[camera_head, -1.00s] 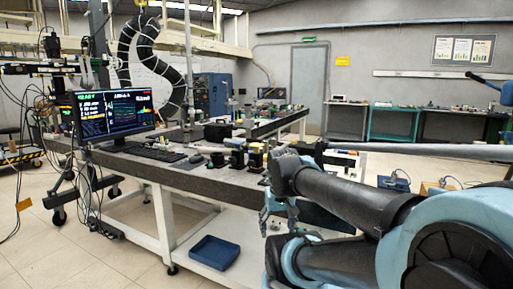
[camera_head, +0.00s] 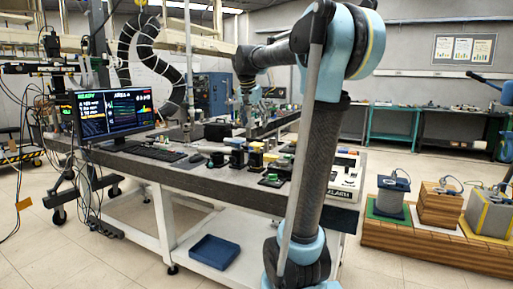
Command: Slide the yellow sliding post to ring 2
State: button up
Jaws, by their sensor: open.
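My gripper (camera_head: 247,122) hangs from the end of my raised arm, pointing down over the bench. It is small in this view; its fingers are open, with nothing visible between them. Below it, a cluster of small dark fixtures stands on the bench. A small yellow piece (camera_head: 257,147) tops one dark fixture (camera_head: 255,159); I cannot tell for sure whether it is the sliding post. No numbered ring can be made out at this size. My arm hides part of the bench to the right of the cluster.
The grey bench (camera_head: 190,176) carries a keyboard (camera_head: 155,150), a mouse (camera_head: 197,158) and a monitor (camera_head: 115,113) at left. A black box (camera_head: 217,132) stands behind the fixtures. A blue tray (camera_head: 214,252) lies on the lower shelf. Wooden blocks (camera_head: 440,208) stand at right.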

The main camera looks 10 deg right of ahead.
jog(key=m, duration=0.1)
send_near(256, 144)
jog(key=x, duration=1)
jog(key=shift+w+d+f, duration=0.15)
jog(key=shift+w+d, duration=0.05)
jog(key=shift+w, duration=0.25)
